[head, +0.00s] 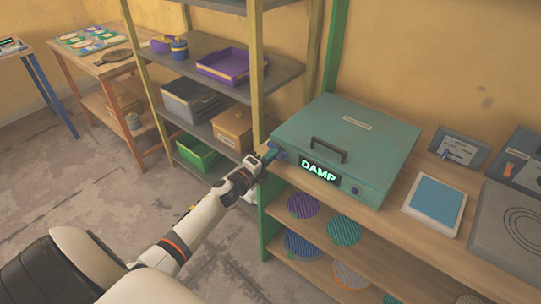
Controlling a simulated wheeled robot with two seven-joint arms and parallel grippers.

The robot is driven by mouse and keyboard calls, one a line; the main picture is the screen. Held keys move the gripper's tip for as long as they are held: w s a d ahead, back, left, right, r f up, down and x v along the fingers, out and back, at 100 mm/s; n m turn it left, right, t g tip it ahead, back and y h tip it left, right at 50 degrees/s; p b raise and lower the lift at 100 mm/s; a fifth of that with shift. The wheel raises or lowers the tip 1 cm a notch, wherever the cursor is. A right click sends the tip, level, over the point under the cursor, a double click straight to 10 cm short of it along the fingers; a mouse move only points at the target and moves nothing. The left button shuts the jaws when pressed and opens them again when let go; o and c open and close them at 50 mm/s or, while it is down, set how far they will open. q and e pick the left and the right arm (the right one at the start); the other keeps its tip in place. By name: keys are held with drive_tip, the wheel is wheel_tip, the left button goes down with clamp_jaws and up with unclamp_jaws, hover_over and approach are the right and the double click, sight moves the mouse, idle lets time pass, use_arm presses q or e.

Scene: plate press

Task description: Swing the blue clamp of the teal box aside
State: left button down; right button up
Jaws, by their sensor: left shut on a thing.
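The teal box (378,138) sits on the wooden bench with its lid down. It has a dark handle (328,149) on top and a sign reading DAMP (318,172) on its front. The blue clamp (279,154) is at the box's front left corner, small and partly hidden by my gripper. My left gripper (267,157) reaches in from the lower left and is shut on the blue clamp at that corner. My right gripper is not in view.
A shelf rack with a purple tray (226,66) and a green bin (197,154) stands behind my left arm. A blue pad (437,197) and a switch box (458,147) lie right of the teal box. Striped round plates (344,230) fill the shelves below.

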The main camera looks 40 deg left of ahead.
use_arm(q)
drive_tip(key=shift+f+n, duration=0.1)
drive_tip(key=shift+n, duration=0.7)
drive_tip(key=c, duration=1.4)
unclamp_jaws()
drive_tip(key=shift+c, duration=0.2)
drive_tip(key=s+a+b, duration=0.1)
drive_tip(key=s, duration=1.1)
